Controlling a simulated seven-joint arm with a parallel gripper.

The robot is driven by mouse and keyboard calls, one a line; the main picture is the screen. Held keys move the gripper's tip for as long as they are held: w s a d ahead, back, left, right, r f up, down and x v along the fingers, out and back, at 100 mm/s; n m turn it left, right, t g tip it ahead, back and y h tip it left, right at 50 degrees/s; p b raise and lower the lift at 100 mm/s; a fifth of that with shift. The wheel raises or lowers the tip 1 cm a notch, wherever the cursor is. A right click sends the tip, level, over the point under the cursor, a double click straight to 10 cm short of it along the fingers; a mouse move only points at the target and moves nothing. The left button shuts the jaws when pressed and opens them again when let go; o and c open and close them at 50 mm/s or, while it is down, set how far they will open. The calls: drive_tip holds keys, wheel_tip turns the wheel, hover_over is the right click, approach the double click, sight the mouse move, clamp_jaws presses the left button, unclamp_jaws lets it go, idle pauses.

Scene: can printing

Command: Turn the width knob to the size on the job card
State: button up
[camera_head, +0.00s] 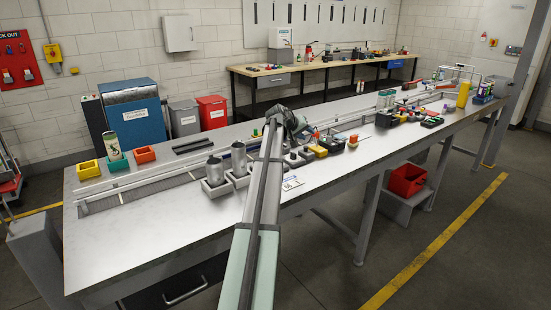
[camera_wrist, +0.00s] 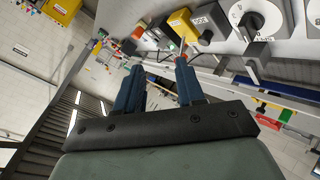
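A round white dial with a black knob (camera_wrist: 257,19) shows at the top right of the wrist view. Its marks are too small and tilted to read, so I cannot tell whether it is the width knob. My gripper (camera_wrist: 160,66) has two blue fingers standing apart with nothing held between them. The dial is to the right of the fingers, clear of them.
Yellow-and-black blocks (camera_wrist: 183,25) and a red button (camera_wrist: 179,48) lie close beyond the fingers. The table's left front is bare.

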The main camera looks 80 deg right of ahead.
drive_tip(key=w+a+r+m+t, duration=0.15)
drive_tip(key=w+r, duration=0.25)
drive_tip(key=w, duration=0.5)
drive_tip(key=w+a+f+m+t+y, duration=0.3)
drive_tip(key=w+a+m+t+y, duration=0.1)
drive_tip(key=w+a+y, duration=0.15)
drive_tip(key=shift+h, duration=0.45)
drive_tip(key=x, duration=0.8)
drive_tip(key=s+x, duration=0.1)
drive_tip(key=x, duration=0.4)
drive_tip(key=shift+a, duration=0.15)
clamp_jaws()
